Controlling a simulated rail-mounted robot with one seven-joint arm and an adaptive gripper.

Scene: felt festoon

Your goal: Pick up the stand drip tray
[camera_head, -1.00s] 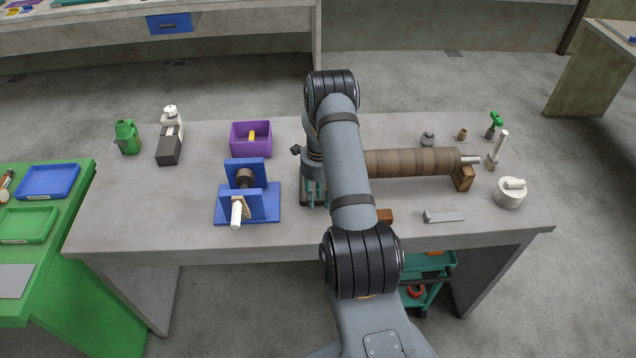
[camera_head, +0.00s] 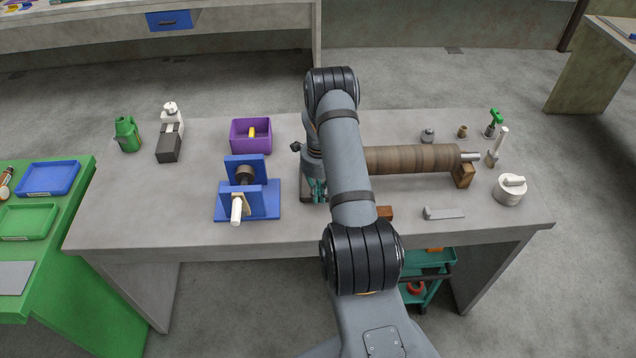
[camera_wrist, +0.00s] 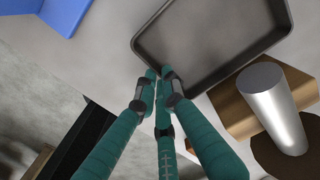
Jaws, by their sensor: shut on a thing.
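The drip tray (camera_wrist: 215,32) is a shallow dark grey tray with rounded corners and a raised rim, at the top of the wrist view. My gripper (camera_wrist: 160,76) has teal fingers, shut on the tray's rim near its closest corner. The tray looks empty. In the head view my gripper (camera_head: 317,190) is partly behind my arm, and only a small grey-brown part of the tray (camera_head: 305,188) shows beside the fingers. I cannot tell how far the tray is above the bench.
A wrapped brown roller (camera_head: 412,159) with a metal shaft end rests on wooden blocks (camera_head: 463,177) right of my gripper. A blue stand (camera_head: 266,205) is close on the left, with a purple bin (camera_head: 251,136) behind it. The bench front left is clear.

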